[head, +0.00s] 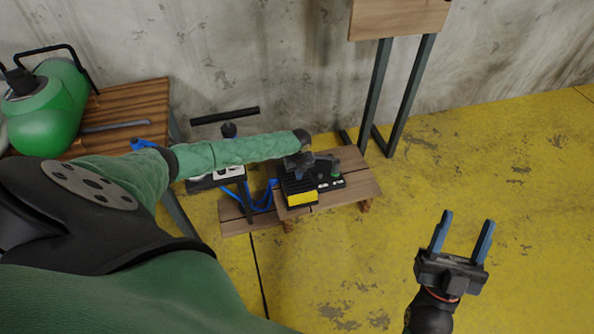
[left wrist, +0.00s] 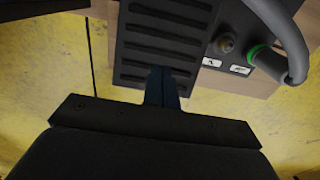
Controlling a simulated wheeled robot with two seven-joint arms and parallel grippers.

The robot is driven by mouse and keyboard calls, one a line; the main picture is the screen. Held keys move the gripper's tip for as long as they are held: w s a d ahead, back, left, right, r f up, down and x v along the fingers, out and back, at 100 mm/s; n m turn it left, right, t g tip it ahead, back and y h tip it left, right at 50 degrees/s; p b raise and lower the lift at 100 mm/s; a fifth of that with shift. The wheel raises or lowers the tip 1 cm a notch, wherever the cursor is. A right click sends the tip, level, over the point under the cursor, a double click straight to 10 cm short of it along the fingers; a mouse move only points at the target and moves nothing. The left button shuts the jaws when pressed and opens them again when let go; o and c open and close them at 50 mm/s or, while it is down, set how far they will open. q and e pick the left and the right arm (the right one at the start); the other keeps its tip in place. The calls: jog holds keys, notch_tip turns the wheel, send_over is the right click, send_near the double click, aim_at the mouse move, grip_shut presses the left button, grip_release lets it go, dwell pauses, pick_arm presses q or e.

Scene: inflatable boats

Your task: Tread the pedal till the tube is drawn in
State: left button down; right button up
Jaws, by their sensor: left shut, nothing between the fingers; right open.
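The pedal (head: 299,186) is a black ribbed plate with a yellow front on a low wooden bench. It fills the top middle of the left wrist view (left wrist: 165,35). My left gripper (head: 298,172) is shut and empty, over the pedal; in the left wrist view its fingertips (left wrist: 162,78) overlap the ribs. I cannot tell whether they touch. A grey curved tube (left wrist: 289,42) meets a green ring on the black unit beside the pedal. My right gripper (head: 462,238) is open and empty above the yellow floor, well right of the bench.
The low bench (head: 357,186) stands near the wall. A hand pump with a black T-handle (head: 225,115) and blue hoses (head: 262,198) are left of the pedal. The floor at right is clear.

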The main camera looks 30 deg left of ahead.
aim_at(299, 183)
pick_arm(q)
jog(key=shift+f+b, duration=2.2)
jog(key=shift+f, duration=1.7)
notch_tip(299, 183, up, 8)
jog(key=p, duration=0.6)
jog(key=shift+p, duration=0.3)
